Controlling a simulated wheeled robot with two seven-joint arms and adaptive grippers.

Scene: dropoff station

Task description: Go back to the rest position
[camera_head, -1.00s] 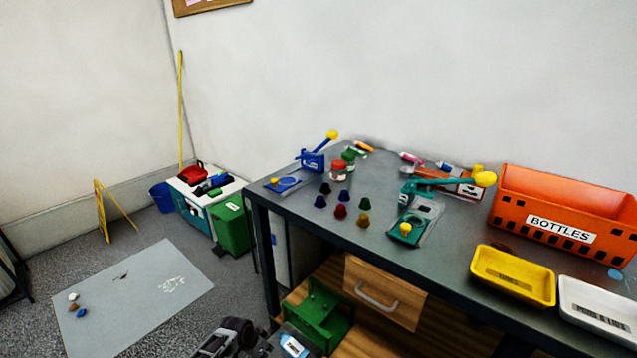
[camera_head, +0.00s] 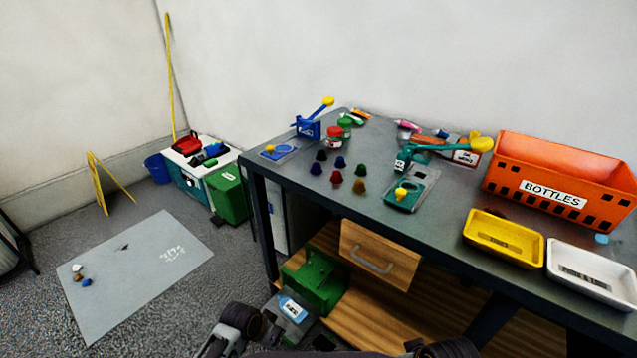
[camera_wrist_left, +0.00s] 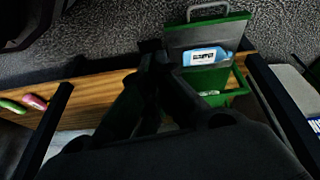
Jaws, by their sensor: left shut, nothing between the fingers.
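My left gripper (camera_head: 236,330) shows at the bottom edge of the head view, low in front of the table and partly cut off. In the left wrist view its dark fingers (camera_wrist_left: 156,62) are together with nothing between them. Another dark part of mine just shows at the bottom right of centre in the head view. No fingers of my right gripper are in view.
The dark table (camera_head: 300,190) holds colored cups, presses, an orange BOTTLES crate (camera_head: 545,170), a yellow tray (camera_head: 500,258) and a white tray (camera_head: 590,285). A wooden drawer (camera_head: 378,252) and a green container (camera_head: 315,280) are below.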

